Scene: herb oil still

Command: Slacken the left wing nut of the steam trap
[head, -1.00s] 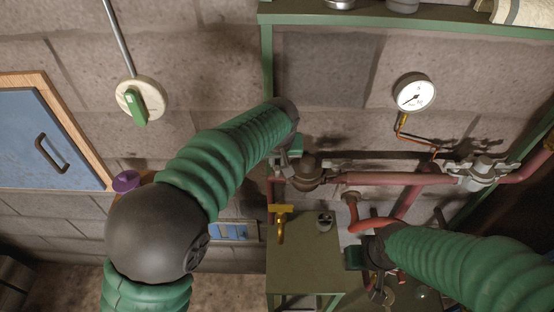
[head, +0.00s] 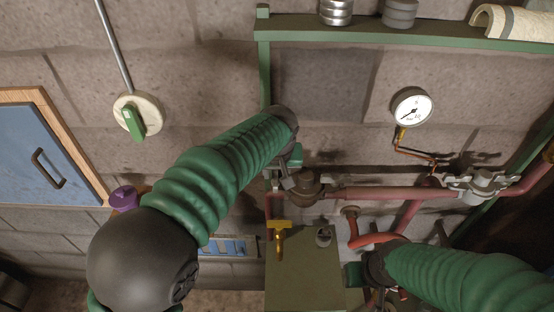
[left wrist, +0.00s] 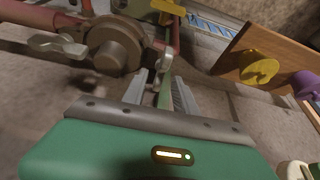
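A brown round fitting (head: 308,183) sits on the red pipe, and I take it for the steam trap. In the left wrist view it (left wrist: 116,46) has a grey wing nut (left wrist: 58,46) on one side and another wing nut (left wrist: 166,64) on the other. My left gripper (head: 279,178) is at the fitting's left side in the head view. In the left wrist view its fingers (left wrist: 159,82) are apart, with the second wing nut between or just beyond their tips; contact cannot be told. My right gripper (head: 372,285) is low by the curved red pipe, its fingers mostly hidden.
A silver fitting with wings (head: 482,185) is on the pipe at right. A pressure gauge (head: 412,105) hangs above. A green cabinet (head: 300,265) with a yellow tap (head: 280,232) stands below. A green shelf (head: 420,35) runs overhead.

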